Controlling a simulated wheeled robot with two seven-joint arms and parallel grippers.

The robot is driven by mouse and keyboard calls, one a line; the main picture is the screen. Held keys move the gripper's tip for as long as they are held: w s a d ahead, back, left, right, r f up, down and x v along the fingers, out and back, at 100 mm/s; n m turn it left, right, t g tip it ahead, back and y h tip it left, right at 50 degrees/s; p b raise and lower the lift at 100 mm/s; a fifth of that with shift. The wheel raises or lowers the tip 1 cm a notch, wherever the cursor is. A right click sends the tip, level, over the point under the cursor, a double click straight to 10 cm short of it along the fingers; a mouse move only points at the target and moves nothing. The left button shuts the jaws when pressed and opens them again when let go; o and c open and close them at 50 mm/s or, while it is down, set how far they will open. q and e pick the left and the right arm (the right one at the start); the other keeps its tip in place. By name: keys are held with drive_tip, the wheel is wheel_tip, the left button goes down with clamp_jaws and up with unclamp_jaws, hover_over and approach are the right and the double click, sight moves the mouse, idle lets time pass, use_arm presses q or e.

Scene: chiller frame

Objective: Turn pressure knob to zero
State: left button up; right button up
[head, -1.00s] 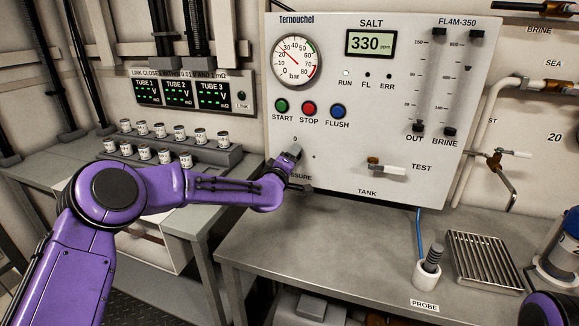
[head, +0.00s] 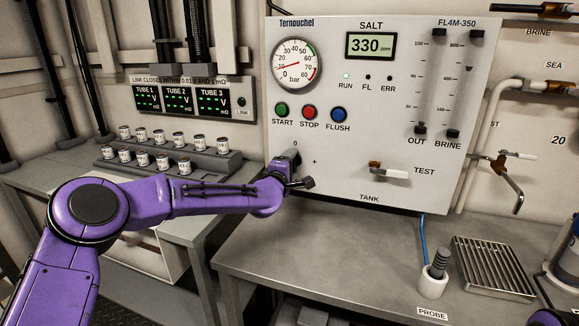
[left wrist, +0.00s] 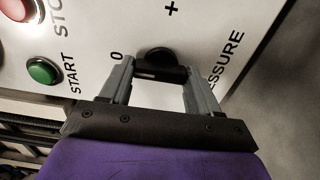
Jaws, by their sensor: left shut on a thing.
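The dark pressure knob (left wrist: 158,62) is on the white panel (head: 400,120), between the 0 and + marks in the left wrist view. My left gripper (left wrist: 160,78) is shut on the knob, with one grey finger on each side. In the head view my left gripper (head: 290,160) is against the lower left of the panel and hides the knob and most of the PRESSURE label. The round bar gauge (head: 296,64) has its red needle near 20. My right gripper is not in view.
START (head: 282,110), STOP (head: 309,112) and FLUSH (head: 339,114) buttons sit just above my left gripper. A TEST valve handle (head: 388,171) sticks out to its right. A probe holder (head: 433,276) and a metal grate (head: 493,267) stand on the bench.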

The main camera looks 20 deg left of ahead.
use_arm(q)
drive_tip(key=shift+d+f, duration=0.1)
drive_tip(key=shift+f, duration=0.15)
drive_tip(key=o, duration=0.8)
drive_tip(key=shift+o, duration=1.3)
drive_tip(key=shift+r, duration=0.15)
drive_tip(key=shift+s, duration=0.1)
drive_tip(key=s+b, duration=0.1)
drive_tip(key=s, duration=0.9)
drive_tip(key=shift+s+a, duration=0.25)
